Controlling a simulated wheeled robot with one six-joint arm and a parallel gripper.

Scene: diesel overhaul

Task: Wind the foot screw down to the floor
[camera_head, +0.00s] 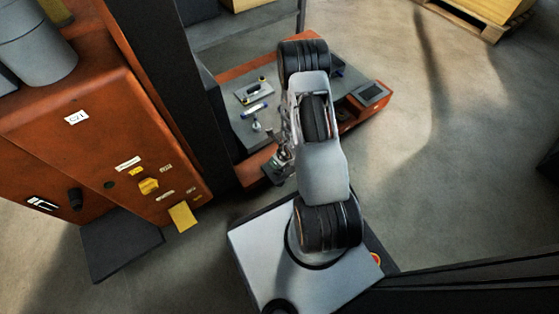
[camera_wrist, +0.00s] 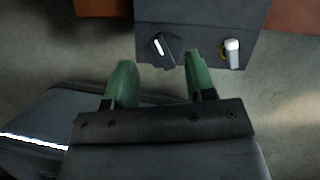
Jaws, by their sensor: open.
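My gripper (camera_wrist: 158,72) shows in the wrist view with its two green fingers apart and nothing between them. Just beyond the fingertips is a dark grey panel (camera_wrist: 190,18). It carries a black knob (camera_wrist: 160,46) with a white mark and, to the right, a pale-capped peg (camera_wrist: 232,50) with a yellow collar. I cannot tell for sure whether either one is the foot screw. The fingers look apart from both. In the head view my arm hides most of the gripper, near the front left corner of an orange-framed cart (camera_head: 258,160).
Small parts lie on the cart's grey top, including a blue-banded cylinder (camera_head: 254,109) and a small tray (camera_head: 252,92). An orange cabinet (camera_head: 90,140) with labels and knobs stands at the left. A pallet (camera_head: 470,22) is at the top right. The floor right of the cart is clear.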

